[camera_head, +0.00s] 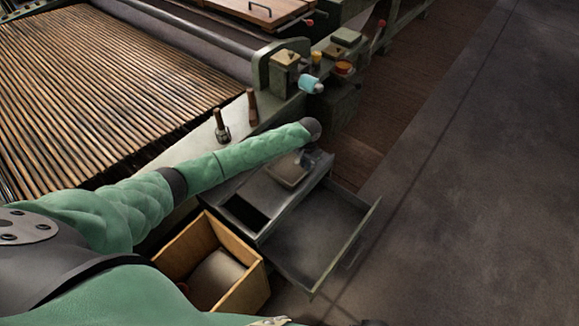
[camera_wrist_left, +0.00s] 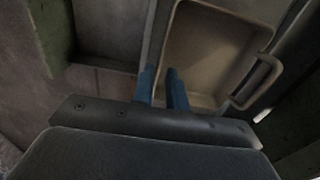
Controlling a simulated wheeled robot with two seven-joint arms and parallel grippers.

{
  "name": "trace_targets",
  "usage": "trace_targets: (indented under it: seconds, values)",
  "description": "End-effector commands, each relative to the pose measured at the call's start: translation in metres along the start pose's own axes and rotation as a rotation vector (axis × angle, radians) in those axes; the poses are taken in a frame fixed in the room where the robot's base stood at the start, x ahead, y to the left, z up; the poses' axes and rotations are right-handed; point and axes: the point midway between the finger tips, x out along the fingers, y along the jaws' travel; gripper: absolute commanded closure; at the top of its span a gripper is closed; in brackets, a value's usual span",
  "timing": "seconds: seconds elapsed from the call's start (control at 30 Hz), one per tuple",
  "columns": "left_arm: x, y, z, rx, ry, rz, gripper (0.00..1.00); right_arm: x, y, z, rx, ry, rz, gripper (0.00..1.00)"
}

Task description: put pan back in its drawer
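The pan (camera_head: 287,171) is a shallow beige rectangular dish on or just above the grey top beside the open drawer. In the left wrist view the pan (camera_wrist_left: 212,52) fills the upper right, with a loop handle on its right side. My left gripper (camera_head: 309,158) is at the pan, partly hidden by my wrist in the head view. Its blue fingers (camera_wrist_left: 163,86) stand close together on either side of the pan's near left wall and look shut on it. The open metal drawer (camera_head: 358,228) sits below and to the right; its visible floor looks empty. My right gripper is not seen.
An open wooden box (camera_head: 258,278) holding a rounded grey thing stands left of the drawer. The slatted machine bed (camera_head: 110,85) fills the upper left. Upright handles (camera_head: 252,107) and a turquoise object (camera_head: 311,84) are near my forearm. The floor at right is clear.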

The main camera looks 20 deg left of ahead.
Motion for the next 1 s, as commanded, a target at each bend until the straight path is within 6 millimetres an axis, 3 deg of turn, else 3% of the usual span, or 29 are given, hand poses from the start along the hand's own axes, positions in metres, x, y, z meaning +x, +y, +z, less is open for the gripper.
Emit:
trace_targets:
  seconds: [0.33, 0.7, 1.0]
  values:
    - [0.027, 0.0, 0.0, -0.001, -0.002, 0.0, 0.85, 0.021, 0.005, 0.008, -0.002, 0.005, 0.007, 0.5]
    - [0.068, -0.003, -0.001, 0.0, -0.002, -0.001, 0.85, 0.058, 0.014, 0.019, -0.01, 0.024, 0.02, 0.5]
    - [0.074, -0.003, -0.001, 0.0, -0.001, 0.0, 0.85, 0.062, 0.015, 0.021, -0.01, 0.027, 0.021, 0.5]
